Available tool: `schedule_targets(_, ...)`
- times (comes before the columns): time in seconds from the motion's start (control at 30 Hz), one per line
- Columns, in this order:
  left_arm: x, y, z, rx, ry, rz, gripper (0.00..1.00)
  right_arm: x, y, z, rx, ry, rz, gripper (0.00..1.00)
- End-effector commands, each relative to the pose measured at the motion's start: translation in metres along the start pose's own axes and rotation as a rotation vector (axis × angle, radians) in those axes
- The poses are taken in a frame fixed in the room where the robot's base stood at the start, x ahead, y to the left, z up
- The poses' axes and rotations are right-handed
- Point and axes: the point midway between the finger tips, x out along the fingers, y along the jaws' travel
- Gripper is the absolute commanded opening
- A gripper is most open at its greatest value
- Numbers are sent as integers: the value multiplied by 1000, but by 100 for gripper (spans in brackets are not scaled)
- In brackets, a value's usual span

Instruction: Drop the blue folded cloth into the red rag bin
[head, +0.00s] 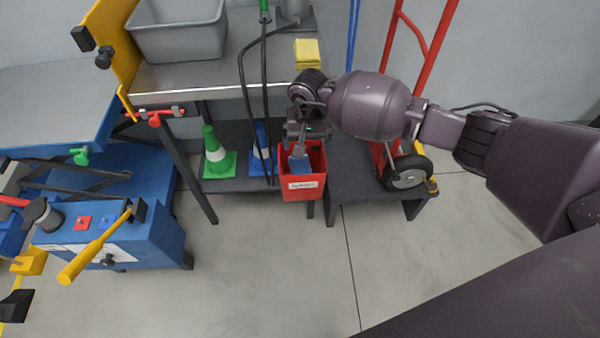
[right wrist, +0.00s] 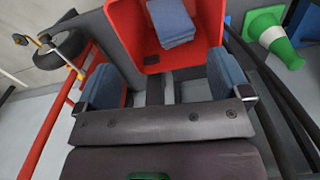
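The blue folded cloth (right wrist: 172,22) lies inside the red rag bin (right wrist: 125,30) in the right wrist view. In the head view the red bin (head: 302,187) has a white label on its front, and blue (head: 300,166) shows inside it, partly hidden by my gripper. My right gripper (head: 298,147) is over the bin, pointing down. In the right wrist view its two blue-padded fingers (right wrist: 163,66) are spread wide apart with nothing between them, and the cloth lies beyond them. My left gripper is not in view.
A bench (head: 215,78) above holds a grey tub (head: 180,40) and a yellow folded stack (head: 307,54). Black hoses hang by the bin. A green cone (head: 215,155) stands left, a red hand truck (head: 405,165) right. A blue machine (head: 110,235) is at left; floor in front is clear.

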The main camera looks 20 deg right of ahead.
Motion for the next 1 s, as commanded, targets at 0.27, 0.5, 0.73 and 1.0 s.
schedule_targets(0.27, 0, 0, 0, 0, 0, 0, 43, -4, 0, 0, 0, 1, 0, 95)
schedule_targets(0.5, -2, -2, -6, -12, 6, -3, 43, -40, 0, -2, -1, 9, -3, 95)
schedule_targets(0.73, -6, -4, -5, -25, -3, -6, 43, -81, 0, -2, -1, 8, -2, 95)
schedule_targets(1.0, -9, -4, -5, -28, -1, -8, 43, -106, 0, 0, -1, 3, 0, 95)
